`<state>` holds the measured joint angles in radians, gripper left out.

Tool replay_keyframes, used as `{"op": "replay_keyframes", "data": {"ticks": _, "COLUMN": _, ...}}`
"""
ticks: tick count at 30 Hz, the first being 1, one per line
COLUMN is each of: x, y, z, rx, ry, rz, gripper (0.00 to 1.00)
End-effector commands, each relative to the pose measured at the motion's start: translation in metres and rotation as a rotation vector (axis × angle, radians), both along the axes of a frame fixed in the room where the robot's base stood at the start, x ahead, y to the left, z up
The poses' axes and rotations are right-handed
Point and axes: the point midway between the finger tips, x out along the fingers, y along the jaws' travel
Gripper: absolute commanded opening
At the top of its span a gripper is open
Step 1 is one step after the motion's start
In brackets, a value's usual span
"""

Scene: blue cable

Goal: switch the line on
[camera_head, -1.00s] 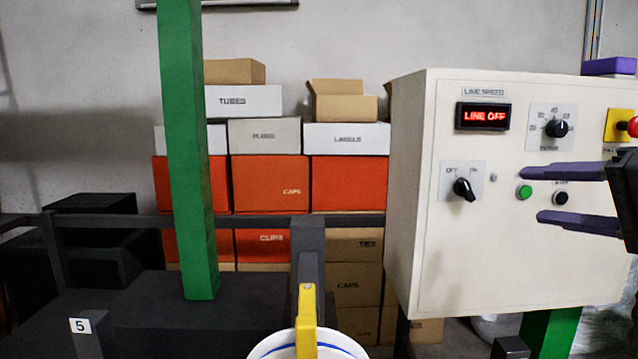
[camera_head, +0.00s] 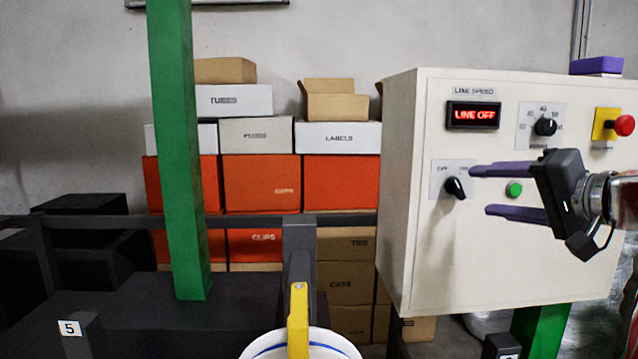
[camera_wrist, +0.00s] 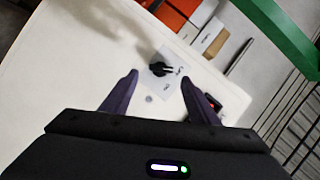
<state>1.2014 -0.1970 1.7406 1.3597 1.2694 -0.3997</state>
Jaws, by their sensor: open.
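A cream control panel (camera_head: 420,250) stands at the right in the head view. Its black OFF/ON rotary switch (camera_head: 455,187) sits at the lower left of the panel face, its pointer tilted toward the upper left. The red display (camera_head: 473,115) reads LINE OFF. My gripper (camera_head: 479,190) is open and empty in front of the panel, its purple fingers pointing left, tips just right of the switch. In the wrist view the switch (camera_wrist: 160,69) lies beyond and between the two fingertips (camera_wrist: 161,72), apart from them.
A speed dial (camera_head: 545,127), a green button (camera_head: 514,189) and a red emergency stop (camera_head: 624,126) are on the same panel. A purple block (camera_head: 597,66) lies on top. A green post (camera_head: 182,150) and stacked boxes (camera_head: 262,182) stand to the left.

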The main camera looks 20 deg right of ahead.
Motion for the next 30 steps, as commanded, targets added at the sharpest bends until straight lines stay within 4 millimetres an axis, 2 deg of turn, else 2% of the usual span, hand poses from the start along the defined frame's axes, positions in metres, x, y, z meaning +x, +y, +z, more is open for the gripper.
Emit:
{"op": "replay_keyframes", "data": {"ticks": 9, "x": 0.039, "y": 0.004, "z": -0.008, "rx": 0.001, "ry": 0.001, "rz": 0.004, "gripper": 0.55}}
{"op": "replay_keyframes", "data": {"ticks": 15, "x": 0.058, "y": 0.004, "z": -0.011, "rx": 0.000, "ry": 0.000, "rz": 0.002, "gripper": 0.55}}
{"op": "replay_keyframes", "data": {"ticks": 27, "x": 0.063, "y": 0.005, "z": -0.012, "rx": 0.000, "ry": 0.000, "rz": 0.001, "gripper": 0.55}}
{"op": "replay_keyframes", "data": {"ticks": 30, "x": 0.063, "y": 0.005, "z": -0.012, "rx": 0.000, "ry": 0.000, "rz": 0.001, "gripper": 0.48}}
